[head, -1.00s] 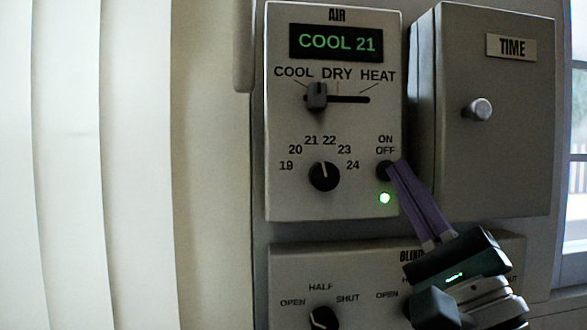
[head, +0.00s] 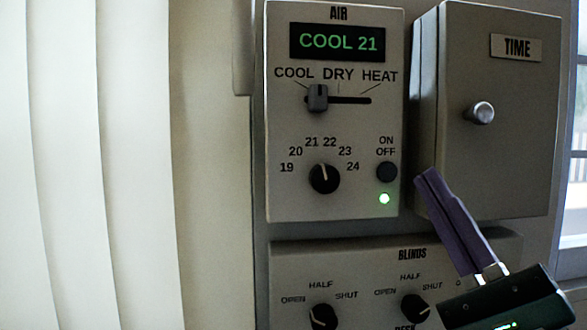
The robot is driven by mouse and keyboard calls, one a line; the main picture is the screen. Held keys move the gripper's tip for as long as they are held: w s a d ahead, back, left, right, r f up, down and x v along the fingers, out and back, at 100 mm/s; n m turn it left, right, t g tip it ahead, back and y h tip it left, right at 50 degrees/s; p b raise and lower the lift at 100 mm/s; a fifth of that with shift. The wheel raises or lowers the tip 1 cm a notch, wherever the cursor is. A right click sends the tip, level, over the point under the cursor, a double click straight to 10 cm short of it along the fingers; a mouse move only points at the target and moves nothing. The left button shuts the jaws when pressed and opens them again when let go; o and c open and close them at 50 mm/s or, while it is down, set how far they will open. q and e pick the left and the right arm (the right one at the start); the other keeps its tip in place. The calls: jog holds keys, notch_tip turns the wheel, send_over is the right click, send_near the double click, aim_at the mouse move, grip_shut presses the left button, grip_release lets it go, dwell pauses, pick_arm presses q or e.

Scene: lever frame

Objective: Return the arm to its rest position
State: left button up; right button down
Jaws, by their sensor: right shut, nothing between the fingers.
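My right gripper (head: 427,176) shows at the lower right, with its purple fingers together and empty. Its tips are just right of the AIR panel (head: 290,205) and in front of the lower left part of the TIME box (head: 530,160). They are apart from the black ON/OFF button (head: 386,172). A green light (head: 384,198) glows under that button. The display (head: 338,42) reads COOL 21. The slider (head: 318,97) sits near COOL, and the round dial (head: 324,178) points near 21. My left gripper is not in view.
The BLINDS panel (head: 290,265) below has dials on the left (head: 323,317) and right (head: 415,307); my right gripper covers its right part. The TIME box has a protruding knob (head: 479,113). Pale vertical blinds (head: 80,160) fill the left side. A window (head: 578,120) is at the far right.

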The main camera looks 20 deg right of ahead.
jog(key=a+f+n+g+y, duration=0.5)
jog(key=a+f+n+g, duration=0.5)
jog(key=f+n+g, duration=0.45)
jog(key=s+d+f+n+g+h, duration=0.2)
jog(key=s+f+n+g, duration=0.3)
jog(key=s, duration=0.4)
jog(key=s+d+f+n+g+h, duration=0.2)
jog(key=s+f+n+g, duration=0.15)
jog(key=s+n, duration=0.45)
notch_tip(320, 180, up, 31)
jog(key=m+p, duration=0.1)
jog(key=p, duration=3)
jog(key=shift+s+p, duration=0.3)
jog(key=shift+s, duration=0.1)
